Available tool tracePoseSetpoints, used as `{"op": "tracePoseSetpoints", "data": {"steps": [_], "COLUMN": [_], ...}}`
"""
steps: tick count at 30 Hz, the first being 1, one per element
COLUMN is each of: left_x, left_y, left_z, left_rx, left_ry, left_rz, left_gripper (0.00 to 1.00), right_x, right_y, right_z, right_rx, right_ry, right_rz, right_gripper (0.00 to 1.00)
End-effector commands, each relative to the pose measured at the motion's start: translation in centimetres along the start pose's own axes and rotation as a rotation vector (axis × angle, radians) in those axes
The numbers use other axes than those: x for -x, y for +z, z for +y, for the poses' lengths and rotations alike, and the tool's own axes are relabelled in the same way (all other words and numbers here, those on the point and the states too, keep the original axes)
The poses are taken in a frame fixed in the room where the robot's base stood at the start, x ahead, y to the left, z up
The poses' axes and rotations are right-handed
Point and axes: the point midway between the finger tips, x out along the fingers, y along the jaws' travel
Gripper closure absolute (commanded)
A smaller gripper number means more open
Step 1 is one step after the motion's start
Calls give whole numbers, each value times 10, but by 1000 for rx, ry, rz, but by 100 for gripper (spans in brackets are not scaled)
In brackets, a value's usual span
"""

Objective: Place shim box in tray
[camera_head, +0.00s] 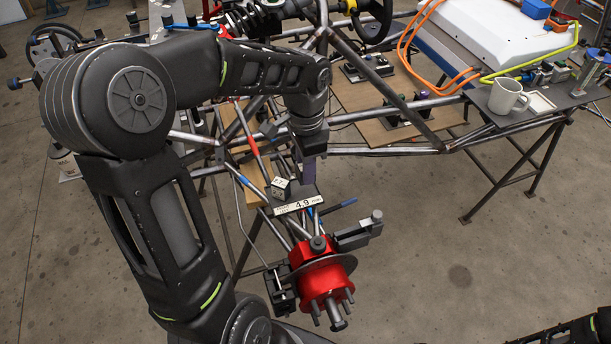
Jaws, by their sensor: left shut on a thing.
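My left gripper (308,172) points down over the middle of the tube chassis, at the end of my black arm. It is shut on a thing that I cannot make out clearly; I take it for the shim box. Its fingertips come down at the back of a dark flat tray-like piece (308,192) with a white label (297,205) reading 4.9 on its front edge. A small white cube (280,188) with dark marks sits at the left of this piece, apart from the fingers. My right gripper is out of view; only part of my right arm shows at bottom right.
A red hub (325,277) with a disc and studs stands just in front. Chassis tubes (375,150) surround the area. Boards with black fixtures (408,110) lie behind. At right, a dark table (530,113) carries a white mug (507,96). The floor at lower right is clear.

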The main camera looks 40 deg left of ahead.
Motion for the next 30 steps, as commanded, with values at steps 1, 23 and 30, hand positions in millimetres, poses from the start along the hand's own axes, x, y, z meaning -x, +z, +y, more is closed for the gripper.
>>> {"op": "tracePoseSetpoints", "data": {"steps": [1,23,30], "left_x": [-6,-36,-36], "left_y": [1,0,0], "left_z": [1,0,0], "left_rx": [0,0,0], "left_ry": [3,1,1], "left_rz": [-2,-1,-1], "left_gripper": [100,66,53], "right_x": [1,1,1], "right_y": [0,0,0], "right_z": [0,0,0], "right_rx": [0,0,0], "right_ry": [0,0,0], "right_rz": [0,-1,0], "right_gripper": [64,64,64]}}
